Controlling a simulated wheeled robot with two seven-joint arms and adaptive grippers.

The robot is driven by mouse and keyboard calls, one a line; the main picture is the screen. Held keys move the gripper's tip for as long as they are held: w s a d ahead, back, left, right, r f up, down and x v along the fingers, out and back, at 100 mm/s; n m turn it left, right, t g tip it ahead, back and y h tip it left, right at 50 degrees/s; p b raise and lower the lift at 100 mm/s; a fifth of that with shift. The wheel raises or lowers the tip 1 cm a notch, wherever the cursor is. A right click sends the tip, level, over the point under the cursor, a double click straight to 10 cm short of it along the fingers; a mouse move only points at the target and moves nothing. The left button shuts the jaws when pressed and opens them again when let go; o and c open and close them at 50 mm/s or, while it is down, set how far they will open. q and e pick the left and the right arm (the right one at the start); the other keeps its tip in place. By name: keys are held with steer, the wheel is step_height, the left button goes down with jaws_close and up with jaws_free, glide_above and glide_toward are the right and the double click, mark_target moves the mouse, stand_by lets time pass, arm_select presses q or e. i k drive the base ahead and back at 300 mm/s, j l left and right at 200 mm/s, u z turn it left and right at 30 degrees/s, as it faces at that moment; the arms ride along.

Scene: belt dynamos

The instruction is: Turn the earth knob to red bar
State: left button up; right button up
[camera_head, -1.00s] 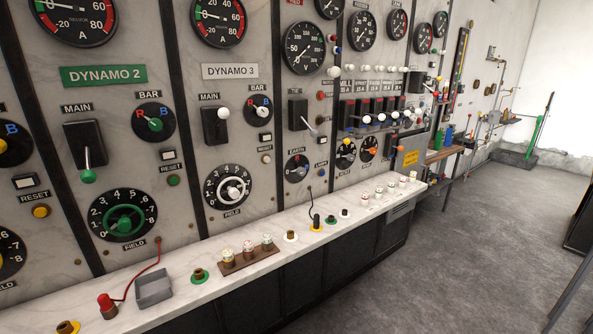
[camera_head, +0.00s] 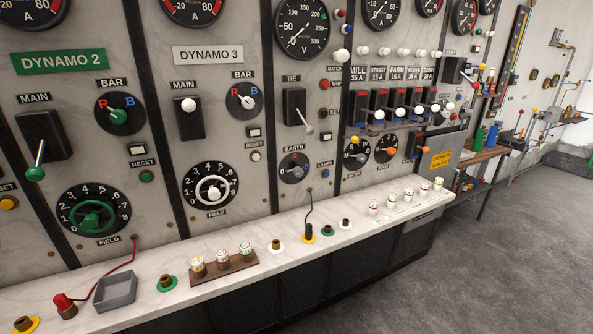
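The earth knob (camera_head: 293,169) is a small grey knob on a round black dial, under the EARTH label on the marble panel. It sits below the TIE switch, near the middle of the head view. A small red R mark shows at the top of its dial. The grey pointer looks turned toward the right, away from the red mark, but it is too small to be sure. Neither of my grippers shows in the view, and nothing touches the knob.
A marble ledge (camera_head: 140,288) juts out below the panel, with a grey tray (camera_head: 115,291), a red-capped plug, a fuse block (camera_head: 224,264) and several terminals. Open grey floor (camera_head: 500,255) lies at the right.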

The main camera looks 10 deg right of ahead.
mark_target(298, 172)
steer(key=i+l+u, duration=0.25)
steer(key=l, duration=0.45)
steer(key=l+u, duration=0.3)
steer(key=l, duration=0.4)
steer(key=i+l+u, duration=0.1)
steer(key=l+u, duration=0.15)
steer(key=l, duration=0.5)
